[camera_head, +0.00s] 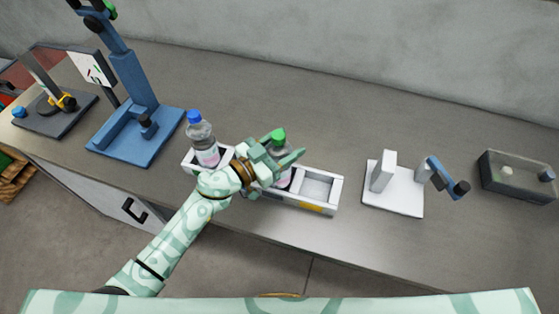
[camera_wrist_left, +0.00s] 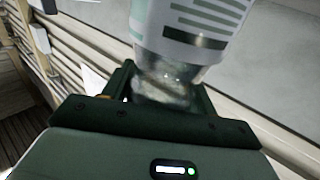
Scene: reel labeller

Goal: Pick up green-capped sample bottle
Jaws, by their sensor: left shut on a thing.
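The green-capped sample bottle (camera_head: 281,178) is upright at the white divided tray (camera_head: 319,206), with its green cap showing above my fingers. My left gripper (camera_head: 281,156) reaches in from the left and is shut on the bottle, with fingers around its upper part. In the left wrist view the clear bottle with a striped label (camera_wrist_left: 195,25) fills the space beyond the gripper. Whether its base still rests in the tray is hidden. A blue-capped bottle (camera_head: 201,133) stands in the tray's left end. My right gripper is not in view.
A blue stand (camera_head: 138,125) is to the left, with a dark-based device (camera_head: 55,112) beyond it. A white fixture with a blue lever (camera_head: 393,197) and a grey translucent box (camera_head: 516,177) are to the right. The tray's right compartment is empty. The bench behind is clear.

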